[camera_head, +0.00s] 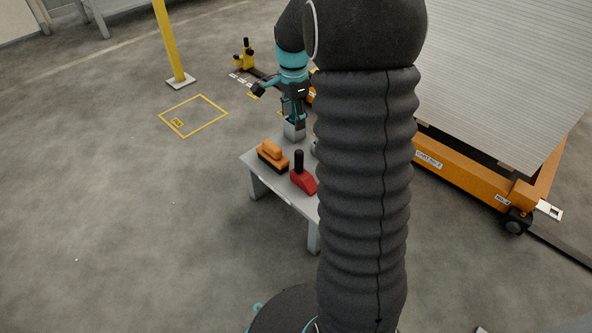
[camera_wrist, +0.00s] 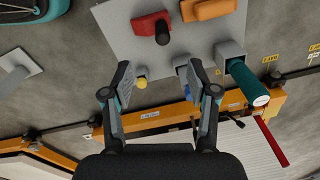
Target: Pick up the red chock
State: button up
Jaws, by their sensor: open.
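The red chock (camera_head: 305,182) with an upright black handle lies on the grey table, near its front edge in the head view. In the wrist view the red chock (camera_wrist: 148,24) shows at the top, its handle pointing towards the camera. My gripper (camera_wrist: 160,78) is open and empty, its two fingers spread wide. The chock lies beyond the fingertips, apart from them. In the head view my wrist is over the far part of the table, and my dark arm hides the table's right side.
An orange block-like tool (camera_head: 272,152) with a black underside lies left of the chock. A grey box (camera_wrist: 230,52), a teal cylinder (camera_wrist: 247,82) and a yellow knob (camera_wrist: 140,83) show in the wrist view. An orange cart (camera_head: 462,176) stands at right. The floor at left is mostly clear.

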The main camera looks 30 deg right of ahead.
notch_tip(320, 180, down, 4)
jog(key=w+d+r+m, duration=0.1)
jog(key=d, duration=0.1)
jog(key=b, duration=0.2)
send_over(298, 151)
jog(key=f, duration=0.7)
jog(key=shift+a+f, duration=0.1)
jog(key=shift+a, duration=0.25)
jog(key=shift+s+d+f+b, duration=0.1)
jog(key=shift+d+f+b, duration=0.15)
jog(key=shift+f, duration=1.35)
jog(key=shift+d+f+b, duration=0.1)
jog(key=shift+f+b, duration=0.1)
jog(key=shift+f, duration=1.4)
grip_shut()
